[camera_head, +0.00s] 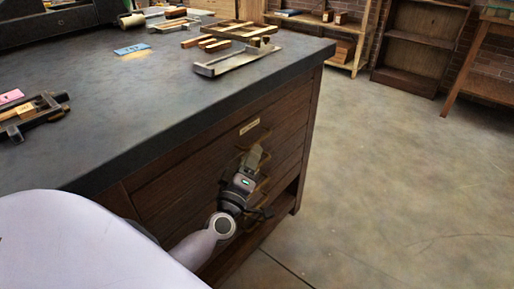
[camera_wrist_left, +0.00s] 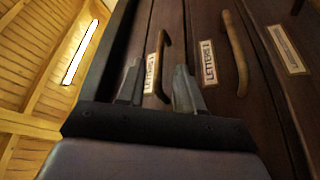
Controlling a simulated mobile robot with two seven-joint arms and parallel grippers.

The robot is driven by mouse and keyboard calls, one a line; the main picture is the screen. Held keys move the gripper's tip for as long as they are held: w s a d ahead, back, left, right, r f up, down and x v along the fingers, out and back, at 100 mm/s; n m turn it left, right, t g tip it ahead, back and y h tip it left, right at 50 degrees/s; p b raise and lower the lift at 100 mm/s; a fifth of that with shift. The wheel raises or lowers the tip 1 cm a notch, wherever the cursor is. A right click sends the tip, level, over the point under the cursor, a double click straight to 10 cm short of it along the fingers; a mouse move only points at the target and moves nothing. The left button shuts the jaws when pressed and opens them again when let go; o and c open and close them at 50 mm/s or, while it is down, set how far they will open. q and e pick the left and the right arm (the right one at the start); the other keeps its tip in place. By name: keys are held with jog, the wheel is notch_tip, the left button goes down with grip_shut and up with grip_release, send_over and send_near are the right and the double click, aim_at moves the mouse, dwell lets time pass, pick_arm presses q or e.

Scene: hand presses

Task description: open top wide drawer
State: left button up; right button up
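The top wide drawer (camera_head: 200,158) is a dark wooden front just under the cabinet's dark top, with a small pale label, and it looks shut. My left gripper (camera_head: 253,158) is at the drawer fronts, near the handles. In the left wrist view its two fingers (camera_wrist_left: 156,84) are apart, with the handle showing in the gap between them. I cannot tell whether the fingers touch it. My right gripper is in neither view.
A lower drawer with a second handle (camera_wrist_left: 236,55) is beside it in the left wrist view. The cabinet top (camera_head: 110,110) holds wooden frames (camera_head: 230,32), a metal tray (camera_head: 236,60) and a blue block (camera_head: 131,49). Open concrete floor (camera_head: 400,180) is to the right.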

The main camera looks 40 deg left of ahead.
pick_arm(q)
jog(key=shift+x, duration=2.35)
grip_shut()
